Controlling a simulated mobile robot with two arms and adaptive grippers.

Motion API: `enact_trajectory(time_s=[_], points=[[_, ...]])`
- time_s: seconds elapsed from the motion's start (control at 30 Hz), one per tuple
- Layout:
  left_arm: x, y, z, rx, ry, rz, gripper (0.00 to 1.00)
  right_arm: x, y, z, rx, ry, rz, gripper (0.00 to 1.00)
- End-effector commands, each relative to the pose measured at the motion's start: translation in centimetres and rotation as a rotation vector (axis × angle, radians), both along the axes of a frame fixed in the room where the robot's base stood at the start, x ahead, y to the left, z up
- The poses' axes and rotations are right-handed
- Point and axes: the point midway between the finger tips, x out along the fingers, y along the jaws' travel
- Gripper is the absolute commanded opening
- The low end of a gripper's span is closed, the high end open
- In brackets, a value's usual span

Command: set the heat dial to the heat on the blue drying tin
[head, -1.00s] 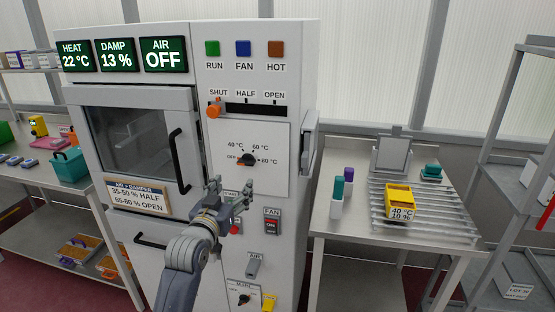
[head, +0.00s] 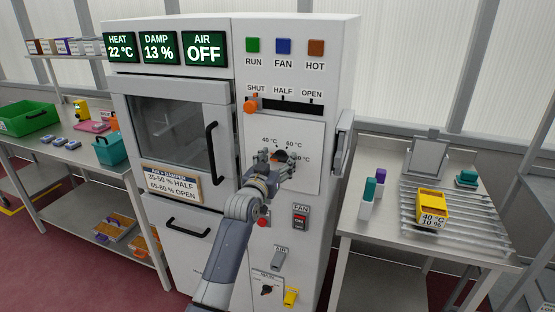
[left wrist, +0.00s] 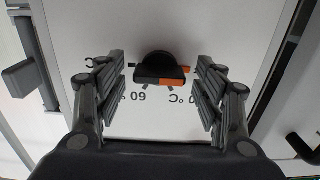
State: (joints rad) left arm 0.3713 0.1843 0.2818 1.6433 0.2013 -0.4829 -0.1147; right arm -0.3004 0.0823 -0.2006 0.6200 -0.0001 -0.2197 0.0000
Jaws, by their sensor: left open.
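The heat dial (left wrist: 158,66) is a black knob with an orange mark, on the white panel between 40, 60 and 80 °C labels. In the left wrist view the panel is upside down and the orange mark is at the knob's right. My left gripper (head: 276,160) is open in front of the dial and partly hides it in the head view. In the left wrist view the fingers stand either side of the knob, apart from it. I cannot make out a blue drying tin; a yellow tin (head: 432,205) reads 40 °C, 10 %. My right gripper is not in view.
Displays on the cabinet read heat 22 °C (head: 119,47), damp 13 %, air OFF. The orange damper slider (head: 251,105) is at SHUT. A FAN switch (head: 300,218) and an AIR lever (head: 280,255) sit below the dial. A rack (head: 460,236) holds the yellow tin at right.

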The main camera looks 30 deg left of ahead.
Motion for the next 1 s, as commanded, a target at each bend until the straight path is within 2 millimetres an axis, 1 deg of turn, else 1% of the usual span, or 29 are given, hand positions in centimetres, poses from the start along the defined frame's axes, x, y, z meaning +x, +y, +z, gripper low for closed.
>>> enact_trajectory(time_s=[0.27, 0.3, 0.33, 0.37, 0.4, 0.47, 0.5, 0.77, 1.0], points=[[0.15, 0.02, 0.01, 0.001, 0.000, 0.000, 0.63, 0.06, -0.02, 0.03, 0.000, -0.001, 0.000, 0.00], [0.15, 0.02, 0.00, 0.001, 0.000, 0.000, 0.59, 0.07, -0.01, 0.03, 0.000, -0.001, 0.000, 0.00], [0.15, 0.02, 0.00, 0.001, 0.000, 0.000, 0.52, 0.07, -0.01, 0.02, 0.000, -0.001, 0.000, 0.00], [0.15, 0.02, 0.00, 0.001, 0.000, 0.000, 0.45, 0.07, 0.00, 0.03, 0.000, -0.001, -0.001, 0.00], [0.14, 0.01, 0.00, 0.001, 0.000, 0.000, 0.36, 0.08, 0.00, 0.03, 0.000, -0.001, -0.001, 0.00], [0.14, 0.01, 0.00, 0.001, 0.000, 0.000, 0.23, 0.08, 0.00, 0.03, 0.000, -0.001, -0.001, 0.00], [0.14, 0.01, -0.01, 0.001, 0.000, 0.000, 0.19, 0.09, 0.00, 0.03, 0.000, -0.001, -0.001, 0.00], [0.13, 0.02, 0.01, 0.013, 0.003, 0.000, 0.19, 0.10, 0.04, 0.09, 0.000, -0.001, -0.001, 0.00], [0.15, 0.01, 0.10, 0.102, 0.025, -0.001, 0.19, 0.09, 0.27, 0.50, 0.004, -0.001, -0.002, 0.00]])
